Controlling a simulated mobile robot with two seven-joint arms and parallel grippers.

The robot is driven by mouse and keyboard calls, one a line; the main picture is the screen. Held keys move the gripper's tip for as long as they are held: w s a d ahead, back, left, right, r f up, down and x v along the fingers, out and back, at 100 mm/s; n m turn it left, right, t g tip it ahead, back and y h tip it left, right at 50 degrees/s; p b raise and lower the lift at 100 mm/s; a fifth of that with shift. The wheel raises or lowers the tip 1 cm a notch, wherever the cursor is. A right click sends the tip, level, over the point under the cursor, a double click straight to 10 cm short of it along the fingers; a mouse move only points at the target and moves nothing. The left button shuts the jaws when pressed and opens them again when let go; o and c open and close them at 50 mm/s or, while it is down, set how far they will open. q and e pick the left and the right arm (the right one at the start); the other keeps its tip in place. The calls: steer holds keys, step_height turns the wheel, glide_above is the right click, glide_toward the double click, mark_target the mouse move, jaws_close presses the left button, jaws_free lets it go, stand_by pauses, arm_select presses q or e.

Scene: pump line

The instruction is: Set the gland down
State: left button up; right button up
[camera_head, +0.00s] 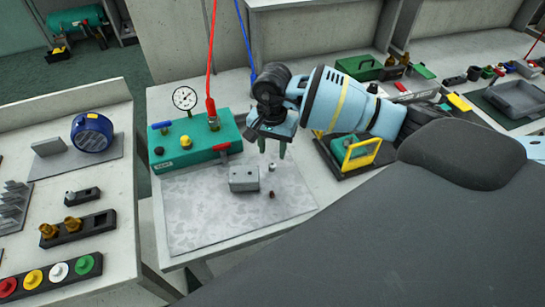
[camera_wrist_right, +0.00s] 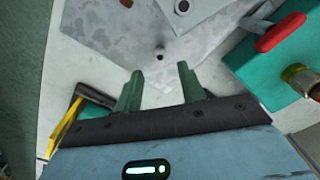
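My right gripper (camera_head: 272,148) points down over the back right part of the grey mat (camera_head: 200,215). Its two green fingers stand apart with nothing between them, as the right wrist view (camera_wrist_right: 160,78) also shows. A small brown piece (camera_head: 272,195) stands nearer the mat's front. I cannot tell which piece is the gland. A grey block (camera_head: 243,178) with a hole sits beside them. My left gripper is out of view.
A teal test box (camera_head: 190,140) with a gauge (camera_head: 185,98) and red lever stands behind the mat. Brass fittings (camera_head: 72,224) sit in a black holder on the left table. Red and blue hoses hang nearby. The mat's front left is clear.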

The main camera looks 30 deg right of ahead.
mark_target(272, 164)
step_height(272, 164, up, 7)
steer(key=shift+f, duration=0.2)
stand_by(0.6)
